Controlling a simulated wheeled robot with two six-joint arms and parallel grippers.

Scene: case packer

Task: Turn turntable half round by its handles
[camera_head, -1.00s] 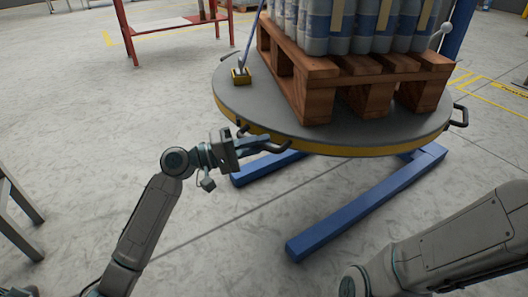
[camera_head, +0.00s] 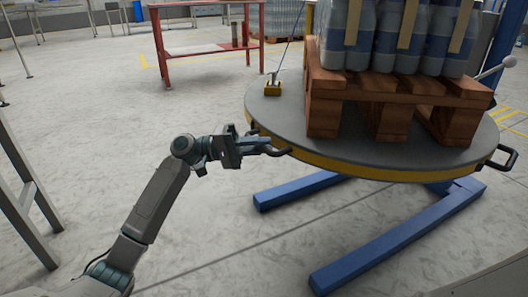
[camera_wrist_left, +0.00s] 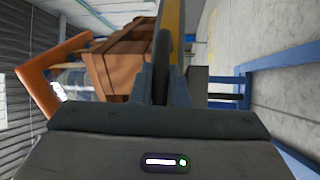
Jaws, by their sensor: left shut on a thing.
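The turntable (camera_head: 290,135) is a round grey disc with a yellow rim, on blue floor legs (camera_head: 395,245). It carries a wooden pallet (camera_head: 390,90) loaded with bottles. My left gripper (camera_head: 265,148) is shut on the near-left dark handle (camera_head: 280,152) at the rim. In the left wrist view the handle (camera_wrist_left: 162,60) stands between the two fingers (camera_wrist_left: 162,88). Another handle (camera_head: 507,158) sticks out at the right of the rim, with nothing on it. My right gripper is out of view.
A small yellow block (camera_head: 272,88) with a thin rod sits on the disc's left edge. A red-framed table (camera_head: 205,50) stands behind. A grey frame (camera_head: 25,190) stands at the left. The floor between is clear.

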